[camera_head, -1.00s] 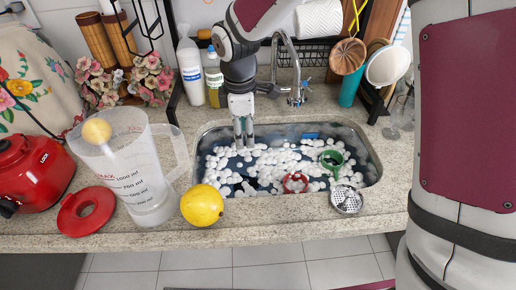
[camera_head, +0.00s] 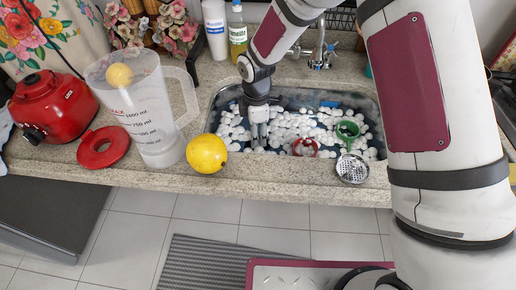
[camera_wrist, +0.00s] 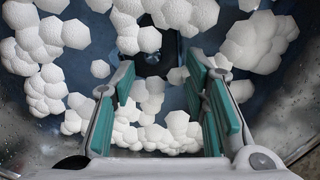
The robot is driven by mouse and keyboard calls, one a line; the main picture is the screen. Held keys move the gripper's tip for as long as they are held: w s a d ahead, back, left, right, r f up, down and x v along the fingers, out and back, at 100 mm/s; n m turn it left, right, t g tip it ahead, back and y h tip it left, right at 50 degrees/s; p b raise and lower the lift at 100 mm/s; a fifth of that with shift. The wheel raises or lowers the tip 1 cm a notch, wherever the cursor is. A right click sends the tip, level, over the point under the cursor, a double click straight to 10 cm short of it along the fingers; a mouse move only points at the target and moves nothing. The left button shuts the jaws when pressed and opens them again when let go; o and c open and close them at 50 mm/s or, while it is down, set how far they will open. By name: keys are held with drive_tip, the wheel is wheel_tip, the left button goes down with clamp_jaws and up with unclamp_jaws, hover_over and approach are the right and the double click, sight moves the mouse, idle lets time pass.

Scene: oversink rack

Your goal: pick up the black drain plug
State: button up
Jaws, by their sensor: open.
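My gripper (camera_head: 259,141) reaches down into the sink among white foam clumps. In the wrist view my gripper (camera_wrist: 160,68) is open, its teal-padded fingers spread apart. I cannot tell whether the fingers touch the plug. In the head view I cannot make out the plug; foam and my gripper hide that area.
The sink (camera_head: 215,103) also holds a red ring-shaped item (camera_head: 304,147) and a green strainer (camera_head: 348,131). A metal strainer (camera_head: 352,168) sits at its front rim. A yellow fruit (camera_head: 207,153), a clear measuring jug (camera_head: 150,115) and a red lid (camera_head: 104,147) stand left on the counter.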

drive_tip(key=shift+w+d+f, duration=0.1)
drive_tip(key=shift+w+f, duration=0.1)
drive_tip(key=shift+f, duration=1.15)
drive_tip(key=shift+w+d+f, duration=0.1)
drive_tip(key=shift+w+f, duration=0.1)
drive_tip(key=shift+f, duration=1.1)
clamp_jaws()
